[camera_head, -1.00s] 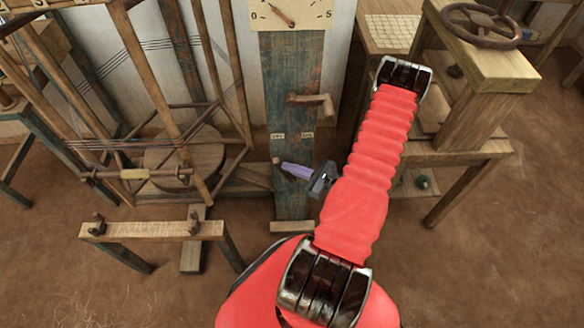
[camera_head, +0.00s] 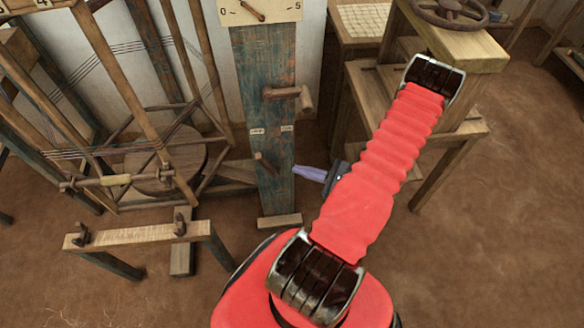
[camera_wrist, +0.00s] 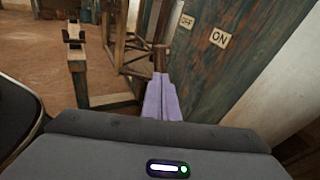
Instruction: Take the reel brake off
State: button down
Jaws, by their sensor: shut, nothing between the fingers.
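The brake lever (camera_head: 266,164) is a short wooden handle on the front of a blue-painted wooden post (camera_head: 279,203). It slants up to the left, with its upper end below the left label. In the wrist view the left label (camera_wrist: 186,21) reads OFF and the right label (camera_wrist: 219,38) reads ON. My gripper (camera_head: 296,170) has purple fingers, shut and empty, and its tips are right of the lever with a small gap in the head view. In the wrist view the lever (camera_wrist: 159,58) shows just beyond the fingertips (camera_wrist: 171,76).
A crank handle (camera_head: 288,94) sticks out higher on the post, under a dial (camera_head: 258,10). The wooden reel frame (camera_head: 165,165) stands left. A low trestle (camera_head: 140,236) stands in front of it. A bench with a handwheel (camera_head: 450,12) is at right.

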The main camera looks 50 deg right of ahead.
jog(key=shift+v, duration=1.35)
jog(key=s+a+n+g+y, duration=0.2)
jog(key=s+a+g+y, duration=0.15)
jog(key=a, duration=0.25)
jog(key=w+a+r+n+g+h, duration=0.2)
jog(key=a+r+n+g, duration=0.2)
jog(key=r+n, duration=0.4)
jog(key=w+a+r+n+g+h, duration=0.2)
jog(key=a+r+n+g, duration=0.2)
jog(key=r+n, duration=0.4)
jog(key=w+a+r+n+g+h, duration=0.15)
jog(key=a+r+n+g, duration=0.35)
jog(key=r, duration=0.5)
jog(key=w+a+r+n+t+h, duration=0.1)
jog(key=a+r+n+t, duration=0.5)
jog(key=a+r, duration=0.7)
jog(key=n, duration=0.2)
jog(key=shift+w+a+r+n+t+h, duration=0.15)
jog(key=shift+w+r+n+t+h, duration=0.1)
jog(key=shift+w+n+t+h, duration=0.15)
